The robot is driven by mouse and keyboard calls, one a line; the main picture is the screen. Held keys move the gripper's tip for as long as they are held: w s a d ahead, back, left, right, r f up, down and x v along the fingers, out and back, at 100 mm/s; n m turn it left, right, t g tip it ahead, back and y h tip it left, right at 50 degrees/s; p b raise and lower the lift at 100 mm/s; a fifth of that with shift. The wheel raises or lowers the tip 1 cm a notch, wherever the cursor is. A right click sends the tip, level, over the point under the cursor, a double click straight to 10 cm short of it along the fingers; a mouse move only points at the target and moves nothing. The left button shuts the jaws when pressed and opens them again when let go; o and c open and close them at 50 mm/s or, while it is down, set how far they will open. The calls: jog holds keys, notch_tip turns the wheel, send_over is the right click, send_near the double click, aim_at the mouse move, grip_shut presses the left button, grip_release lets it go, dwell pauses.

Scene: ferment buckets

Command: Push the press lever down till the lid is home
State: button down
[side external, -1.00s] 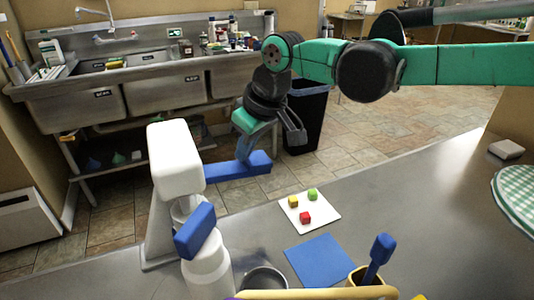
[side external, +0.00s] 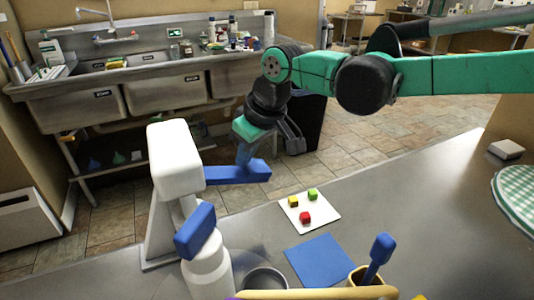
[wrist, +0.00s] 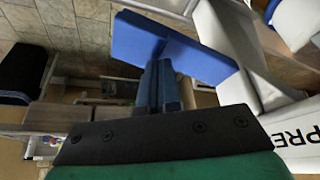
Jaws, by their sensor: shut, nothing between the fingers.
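The white press (side external: 175,160) stands at the left of the steel counter, and its blue lever (side external: 237,174) sticks out to the right, close to level. The lever also shows in the wrist view (wrist: 135,42). My gripper (side external: 243,158) is shut and empty, pointing down with its blue fingertips on or right at the top of the lever; exact contact is hard to tell. In the wrist view the closed fingers (wrist: 160,90) meet the lever's blue face. A white bottle-shaped container (side external: 208,270) stands before the press with a blue block (side external: 195,231) above it. I cannot make out the lid.
A white tile (side external: 320,217) with red, yellow and green cubes, a blue mat (side external: 320,260), a metal cup (side external: 265,280) and a holder with a blue-handled tool (side external: 378,258) are on the counter. The sink (side external: 165,85) stands behind. The counter's right side is mostly clear.

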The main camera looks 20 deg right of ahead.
jog(key=shift+r, duration=0.1)
notch_tip(320, 180, up, 14)
dwell(1.7)
jog(key=s+d+f+m+t, duration=0.1)
jog(key=s+d+f+m, duration=0.15)
jog(key=d, duration=0.35)
jog(key=s+d+f+m+t, duration=0.1)
jog(key=s+d+f, duration=0.15)
jog(key=d, duration=0.35)
jog(key=s+d+f+m+t+h, duration=0.1)
jog(key=s+d+f+m+h, duration=0.1)
jog(key=s+d+f, duration=0.5)
notch_tip(320, 180, down, 3)
jog(key=shift+s+d+f, duration=0.1)
jog(key=shift+s+d, duration=0.15)
jog(key=shift+s, duration=0.65)
